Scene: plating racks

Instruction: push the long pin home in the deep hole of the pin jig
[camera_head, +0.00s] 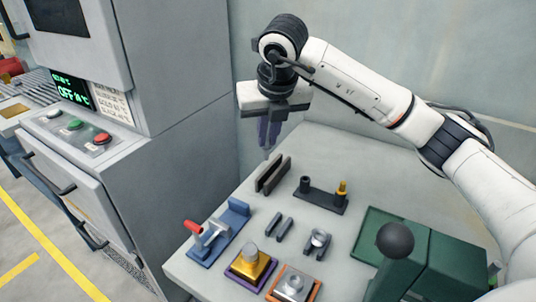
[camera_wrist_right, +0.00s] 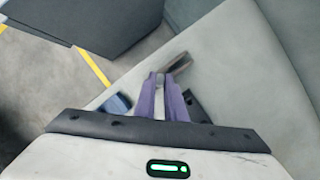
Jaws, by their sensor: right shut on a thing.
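My right gripper (camera_head: 268,146) hangs pointing down above the far left part of the grey table. Its purple fingers are shut on a thin grey piece (camera_wrist_right: 160,80), which looks like the long pin; only a little of it shows between the fingertips. The pin jig seems to be the dark plate (camera_head: 322,198) to the right of and below the gripper. It carries a dark upright post (camera_head: 305,184) at its left and a yellow-topped piece (camera_head: 341,188) at its right. The deep hole itself cannot be made out. My left gripper is not in view.
A dark two-walled rack (camera_head: 272,175) stands just below the gripper. A blue fixture with a red handle (camera_head: 194,227), a yellow block (camera_head: 250,264), an orange-edged block (camera_head: 293,284) and a green machine (camera_head: 435,262) stand nearer. A grey cabinet (camera_head: 185,150) is at the left.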

